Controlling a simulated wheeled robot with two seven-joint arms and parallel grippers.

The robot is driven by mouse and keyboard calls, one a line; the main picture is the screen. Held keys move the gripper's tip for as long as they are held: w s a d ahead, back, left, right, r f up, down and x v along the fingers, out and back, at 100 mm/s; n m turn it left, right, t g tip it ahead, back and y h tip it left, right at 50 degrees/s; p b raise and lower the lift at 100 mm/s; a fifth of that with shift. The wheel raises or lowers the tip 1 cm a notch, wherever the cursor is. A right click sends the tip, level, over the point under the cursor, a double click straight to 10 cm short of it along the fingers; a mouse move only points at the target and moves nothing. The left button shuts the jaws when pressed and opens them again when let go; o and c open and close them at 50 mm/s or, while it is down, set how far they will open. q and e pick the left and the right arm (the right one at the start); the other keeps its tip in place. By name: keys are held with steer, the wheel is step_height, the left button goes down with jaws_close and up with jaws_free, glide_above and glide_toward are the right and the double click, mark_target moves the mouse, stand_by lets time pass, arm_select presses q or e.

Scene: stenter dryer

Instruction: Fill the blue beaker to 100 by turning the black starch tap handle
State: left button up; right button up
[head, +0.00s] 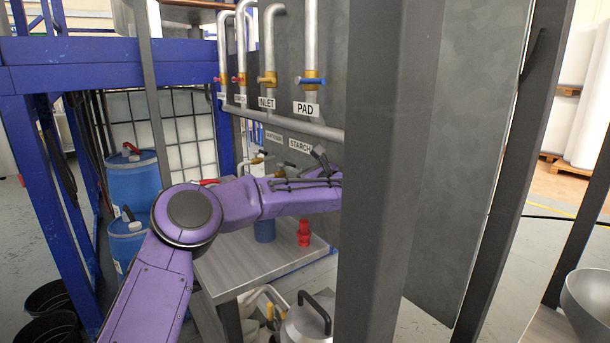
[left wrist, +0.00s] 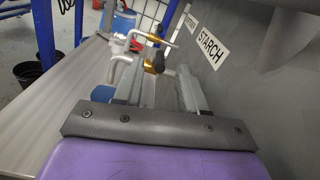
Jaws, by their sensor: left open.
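The blue beaker (head: 265,230) stands on the metal table below my left forearm, with its upper part hidden by the arm. A blue shape, seemingly the same beaker, shows beside the left finger in the left wrist view (left wrist: 102,93). The starch tap's black handle (left wrist: 158,60) sits on a brass valve by the grey panel, under the STARCH label (head: 299,145). My left gripper (left wrist: 158,86) is open and empty; its fingers point toward the tap, with the handle between and beyond the tips. I cannot tell whether they touch it. My right gripper is not in view.
A red container (head: 304,233) stands on the table (head: 215,268) beside the beaker. A dark upright post (head: 385,180) blocks the view right of my left wrist. Pipes with PAD (head: 306,108) and INLET labels run above. Blue drums (head: 133,180) stand at left.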

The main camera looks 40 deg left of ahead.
mark_target(287, 163)
arm_select(q)
steer(key=shift+x, duration=3.05)
jaws_close()
